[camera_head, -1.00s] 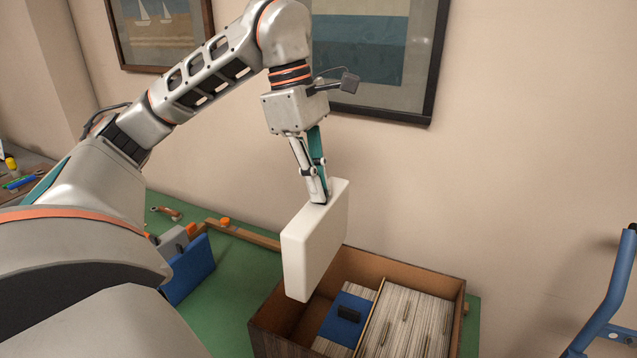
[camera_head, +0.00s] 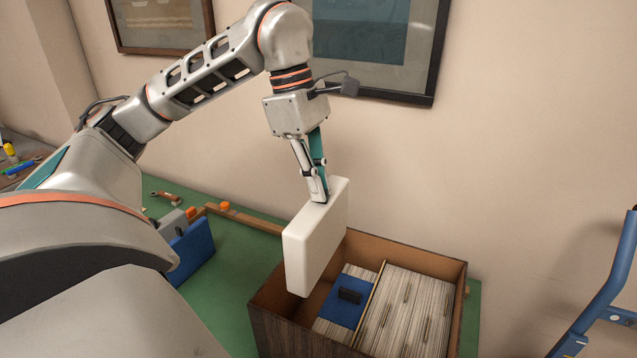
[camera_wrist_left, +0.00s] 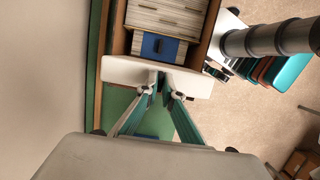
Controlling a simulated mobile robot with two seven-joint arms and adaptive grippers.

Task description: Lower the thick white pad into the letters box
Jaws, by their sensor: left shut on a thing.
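The thick white pad (camera_head: 314,244) hangs upright from my left gripper (camera_head: 319,198), which is shut on its top edge. The pad is over the left part of the letters box (camera_head: 290,324), a brown wooden box holding cards, and its lower end overlaps the box's left opening in view. I cannot tell whether its lower edge is below the rim. In the left wrist view the pad (camera_wrist_left: 130,71) lies across the gripper's fingertips (camera_wrist_left: 161,80), with the box (camera_wrist_left: 210,32) beyond it. My right gripper is not in view.
In the box are packed cards (camera_head: 411,310), a thin divider (camera_head: 371,302) and a blue piece with a black grip (camera_head: 343,309). A blue panel (camera_head: 192,250) stands on the green table (camera_head: 228,285) at left. A wooden strip (camera_head: 245,220) lies behind. A blue metal frame (camera_head: 609,300) stands at right.

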